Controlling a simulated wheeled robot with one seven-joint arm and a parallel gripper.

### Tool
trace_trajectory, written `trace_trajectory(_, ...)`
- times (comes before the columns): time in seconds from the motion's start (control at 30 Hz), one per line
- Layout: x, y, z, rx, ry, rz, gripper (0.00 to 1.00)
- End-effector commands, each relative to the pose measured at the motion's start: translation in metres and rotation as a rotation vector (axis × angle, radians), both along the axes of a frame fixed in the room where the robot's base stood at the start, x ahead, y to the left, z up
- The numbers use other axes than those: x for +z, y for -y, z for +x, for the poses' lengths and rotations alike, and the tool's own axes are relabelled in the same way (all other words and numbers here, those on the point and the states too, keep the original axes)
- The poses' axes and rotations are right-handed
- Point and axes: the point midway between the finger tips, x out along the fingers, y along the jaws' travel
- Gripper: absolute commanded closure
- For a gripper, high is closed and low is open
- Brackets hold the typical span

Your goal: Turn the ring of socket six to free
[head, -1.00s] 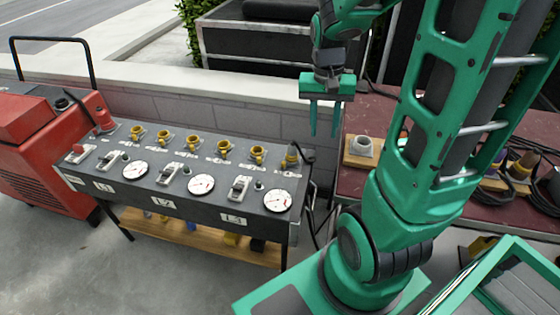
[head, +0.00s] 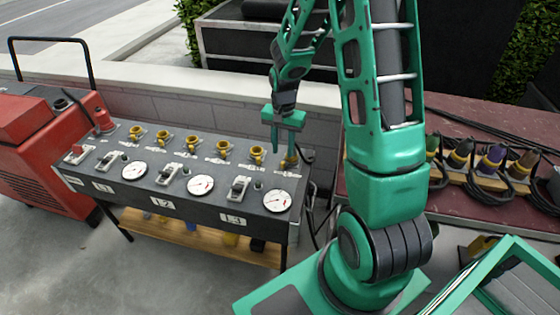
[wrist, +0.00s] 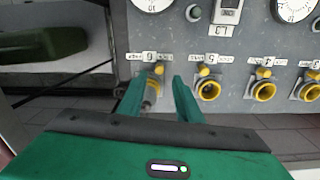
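Socket six (wrist: 155,72) is at the right end of the panel's row, with a yellow ring and a label above it in the wrist view. A greyish part shows at its mouth; I cannot tell clearly what it is. In the head view the socket (head: 289,162) is partly behind my fingers. My gripper (head: 284,148) is open and points down at this end of the panel. In the wrist view its two green fingers stand apart on either side of socket six. Contact with the ring and the ring's setting cannot be made out.
The grey panel (head: 140,188) carries several other yellow sockets; socket five (wrist: 208,90) is close beside my finger. Dials and switches sit along its front. A red machine (head: 40,150) stands left. A dark red table (head: 465,215) with several cabled plugs is at right.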

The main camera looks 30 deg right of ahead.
Motion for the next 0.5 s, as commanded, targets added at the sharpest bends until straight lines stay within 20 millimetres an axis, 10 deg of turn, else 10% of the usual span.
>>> trace_trajectory(0.5,-0.058,0.000,-0.001,0.001,-0.001,0.000,0.68)
